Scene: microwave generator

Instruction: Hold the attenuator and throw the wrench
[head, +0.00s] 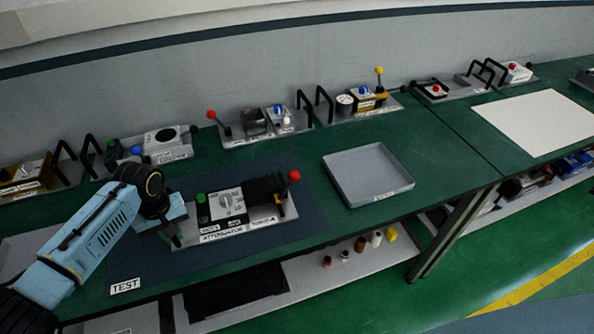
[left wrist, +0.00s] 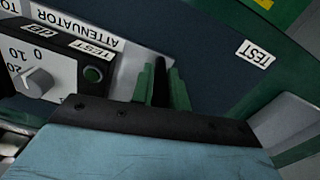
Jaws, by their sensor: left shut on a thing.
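The attenuator (head: 232,206) is a module on a grey labelled plate, lying on the dark blue mat marked TEST. It has a white dial panel, a green button at its left and a black block at its right. A lever with a red ball knob (head: 294,176) stands up at its right end; I take this as the wrench. No loose wrench shows. My left gripper (head: 174,230) is at the attenuator's left end. In the left wrist view its green fingers (left wrist: 161,85) are shut on a black bar, the handle beside the attenuator's panel (left wrist: 62,75). My right gripper is out of view.
An empty grey tray (head: 398,192) stands to the right of the mat. Several other modules with handles and knobs line the back of the green bench. A white sheet (head: 538,120) lies at the far right. A lower shelf (head: 325,288) holds small bottles.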

